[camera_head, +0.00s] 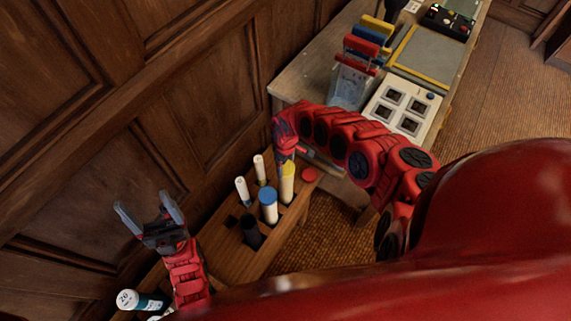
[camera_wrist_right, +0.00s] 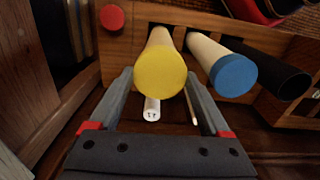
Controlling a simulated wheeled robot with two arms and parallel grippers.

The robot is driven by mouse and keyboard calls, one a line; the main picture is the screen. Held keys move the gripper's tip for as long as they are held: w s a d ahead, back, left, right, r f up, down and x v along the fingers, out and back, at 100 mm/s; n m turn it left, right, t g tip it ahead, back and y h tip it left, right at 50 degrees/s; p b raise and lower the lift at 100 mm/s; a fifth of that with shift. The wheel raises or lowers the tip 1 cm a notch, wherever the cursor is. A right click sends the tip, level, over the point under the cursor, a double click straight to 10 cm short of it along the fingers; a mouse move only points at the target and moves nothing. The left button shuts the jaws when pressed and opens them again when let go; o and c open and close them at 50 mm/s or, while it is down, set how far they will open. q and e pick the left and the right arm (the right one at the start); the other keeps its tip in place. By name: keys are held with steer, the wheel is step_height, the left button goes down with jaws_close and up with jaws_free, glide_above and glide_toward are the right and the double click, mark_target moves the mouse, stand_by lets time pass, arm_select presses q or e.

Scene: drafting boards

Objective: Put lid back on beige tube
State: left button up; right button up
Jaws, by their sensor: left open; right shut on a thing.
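A beige tube (camera_head: 287,192) stands upright in the wooden rack, with a yellow lid (camera_wrist_right: 160,74) at its top. My right gripper (camera_head: 287,158) is shut on the yellow lid from above; the right wrist view shows the lid between its two fingers (camera_wrist_right: 160,88). The lid is in line with the tube, but I cannot tell whether it is fully seated. My left gripper (camera_head: 142,200) is open and empty, left of the rack near the panelled wall.
Beside it in the rack (camera_head: 231,262) stand a blue-lidded tube (camera_head: 268,207), a black tube (camera_head: 250,233) and two thin white rolls (camera_head: 242,190). A red disc (camera_head: 309,174) lies at the rack's right end. A desk (camera_head: 293,82) with boards stands behind.

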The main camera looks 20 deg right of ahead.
steer(key=shift+f, duration=0.1)
stand_by(0.7)
steer(key=o, duration=1.1)
steer(key=shift+r+p, duration=3.05)
steer(key=shift+r, duration=0.5)
steer(key=shift+c, duration=0.2)
jaws_close()
